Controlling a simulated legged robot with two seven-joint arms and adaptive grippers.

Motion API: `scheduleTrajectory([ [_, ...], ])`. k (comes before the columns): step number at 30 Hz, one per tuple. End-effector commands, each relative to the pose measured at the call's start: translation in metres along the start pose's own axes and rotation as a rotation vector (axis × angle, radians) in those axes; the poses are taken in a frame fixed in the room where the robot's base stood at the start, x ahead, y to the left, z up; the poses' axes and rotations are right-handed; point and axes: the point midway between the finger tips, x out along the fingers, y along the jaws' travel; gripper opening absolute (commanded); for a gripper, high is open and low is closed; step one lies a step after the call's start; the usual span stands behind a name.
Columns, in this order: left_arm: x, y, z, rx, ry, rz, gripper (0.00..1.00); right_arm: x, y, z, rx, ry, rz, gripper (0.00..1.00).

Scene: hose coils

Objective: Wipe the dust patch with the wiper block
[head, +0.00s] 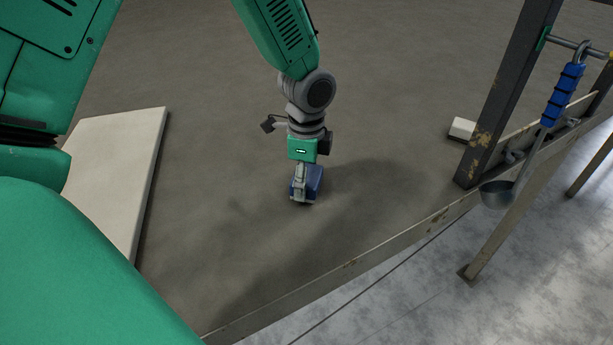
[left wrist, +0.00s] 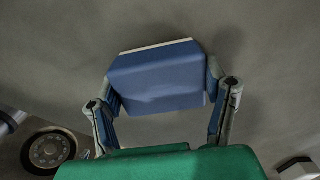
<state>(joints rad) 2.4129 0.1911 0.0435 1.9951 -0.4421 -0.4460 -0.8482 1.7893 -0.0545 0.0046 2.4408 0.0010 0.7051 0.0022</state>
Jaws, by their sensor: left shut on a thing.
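The wiper block (head: 316,180) is blue; in the left wrist view the blue block (left wrist: 158,80) shows a pale strip along its far edge. My left gripper (head: 303,186) points down and is shut on the block, with a finger on each side of it in the left wrist view. The block is at or just above the brown-grey surface; I cannot tell if it touches. No clearly outlined dust patch shows; dark blotches around the block look like shadow. My right gripper is not in view.
A pale flat slab (head: 118,170) lies at the left. A small white block (head: 462,129) sits near a worn metal post (head: 505,95) at the right. A ladle with a blue handle (head: 562,95) hangs there from a rail. The surface ends at a low metal edge (head: 385,245).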

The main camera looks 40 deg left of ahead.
Motion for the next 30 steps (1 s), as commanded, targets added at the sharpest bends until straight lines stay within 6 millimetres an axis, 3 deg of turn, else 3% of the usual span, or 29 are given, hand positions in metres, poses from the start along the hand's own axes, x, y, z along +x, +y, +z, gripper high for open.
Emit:
scheduleTrajectory([
  [30,-0.001,0.010,-0.011,0.003,0.001,0.001,0.45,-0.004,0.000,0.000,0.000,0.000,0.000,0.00],
])
